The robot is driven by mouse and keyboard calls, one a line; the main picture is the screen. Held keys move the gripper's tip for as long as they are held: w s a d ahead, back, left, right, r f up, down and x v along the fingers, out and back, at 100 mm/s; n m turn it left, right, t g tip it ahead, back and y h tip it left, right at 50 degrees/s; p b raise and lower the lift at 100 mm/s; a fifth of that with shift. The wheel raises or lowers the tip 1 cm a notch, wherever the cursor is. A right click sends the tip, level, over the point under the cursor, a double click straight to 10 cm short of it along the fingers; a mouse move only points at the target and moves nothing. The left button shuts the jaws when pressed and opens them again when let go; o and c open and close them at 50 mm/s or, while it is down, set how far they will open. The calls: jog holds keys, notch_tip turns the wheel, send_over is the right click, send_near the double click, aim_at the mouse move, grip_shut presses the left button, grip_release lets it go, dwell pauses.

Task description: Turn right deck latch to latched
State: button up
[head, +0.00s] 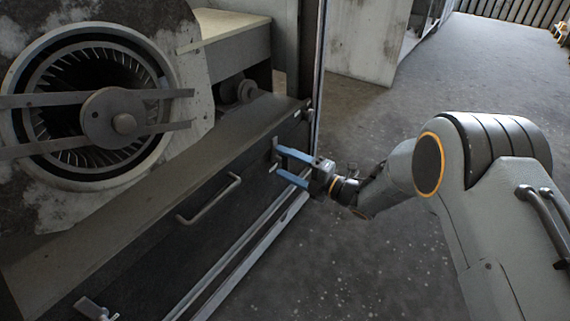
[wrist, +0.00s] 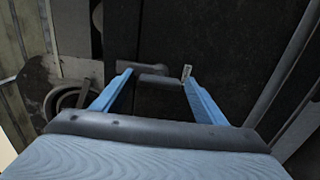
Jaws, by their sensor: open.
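The right deck latch (wrist: 160,81) is a small dark lever with a pale end piece (wrist: 186,72), on the dark front panel. In the wrist view it lies crosswise between the two blue fingertips of my gripper (wrist: 159,77). In the head view my gripper (head: 276,161) is open at the right end of the panel, with its fingers pointing at it. The latch is small there and partly hidden by the fingers. I cannot tell whether either finger touches it.
A bar handle (head: 210,198) sits on the panel to the left of my gripper. Another latch (head: 93,309) is at the panel's lower left. The blower housing (head: 95,95) with its round fan opening stands behind. Concrete floor (head: 370,260) is open at the right.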

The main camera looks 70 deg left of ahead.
jog(key=p+v, duration=0.2)
jog(key=v, duration=0.5)
jog(key=shift+d, duration=0.2)
jog(key=shift+w, duration=0.1)
